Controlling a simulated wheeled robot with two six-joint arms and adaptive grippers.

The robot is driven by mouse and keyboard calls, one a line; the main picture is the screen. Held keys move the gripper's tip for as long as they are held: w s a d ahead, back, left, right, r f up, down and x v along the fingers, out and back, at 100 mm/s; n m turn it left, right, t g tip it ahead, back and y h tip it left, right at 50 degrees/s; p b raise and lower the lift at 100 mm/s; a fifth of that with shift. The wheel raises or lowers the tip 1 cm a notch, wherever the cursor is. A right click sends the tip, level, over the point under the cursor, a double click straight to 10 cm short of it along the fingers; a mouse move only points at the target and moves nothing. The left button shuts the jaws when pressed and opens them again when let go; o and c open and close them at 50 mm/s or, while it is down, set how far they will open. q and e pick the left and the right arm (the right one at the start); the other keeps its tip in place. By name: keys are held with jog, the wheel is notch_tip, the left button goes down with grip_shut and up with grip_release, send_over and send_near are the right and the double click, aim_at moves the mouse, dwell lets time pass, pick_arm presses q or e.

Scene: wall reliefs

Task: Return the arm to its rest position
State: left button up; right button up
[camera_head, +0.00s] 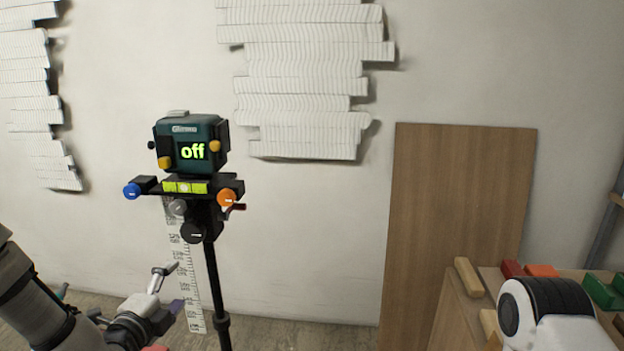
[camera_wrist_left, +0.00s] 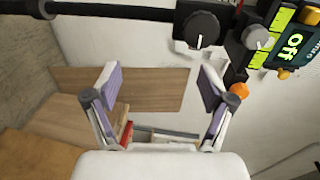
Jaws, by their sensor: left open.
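My left arm comes in at the lower left of the head view. Its gripper (camera_head: 170,289) is low, left of the tripod pole (camera_head: 213,285) and in front of the wall. In the left wrist view the same gripper (camera_wrist_left: 158,82) shows two purple-padded fingers spread wide with nothing between them. The tripod carries a dark green laser level (camera_head: 192,145) whose display reads "off". Part of the level also shows at the top right of the left wrist view (camera_wrist_left: 292,45). My right gripper is not in view.
The tripod head (camera_head: 190,187) has blue, orange and black knobs close above my left gripper. A ruler strip (camera_head: 184,265) stands behind the pole. A wooden board (camera_head: 455,200) leans on the wall. A bench (camera_head: 465,310) with coloured blocks is at lower right. White reliefs (camera_head: 305,80) hang above.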

pick_arm(q)
jog(key=s+d+f+n+g+p, duration=0.1)
jog(key=s+d+f+g+p, duration=0.25)
jog(key=s+f, duration=0.4)
jog(key=s+d+f+g+p, duration=0.3)
jog(key=s+f+g, duration=0.2)
jog(key=f, duration=0.5)
jog(key=s+f+n+g+p, duration=0.1)
jog(key=s+f+n+g, duration=0.2)
jog(key=s+n, duration=0.6)
jog(key=s+f+n+g, duration=0.4)
jog(key=s+n, duration=0.4)
jog(key=s, duration=0.2)
jog(key=shift+s+n+g+y+p, duration=0.35)
jog(key=shift+s+n+g+y, duration=0.05)
jog(key=shift+g, duration=0.15)
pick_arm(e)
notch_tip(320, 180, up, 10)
pick_arm(q)
jog(key=shift+w, duration=0.1)
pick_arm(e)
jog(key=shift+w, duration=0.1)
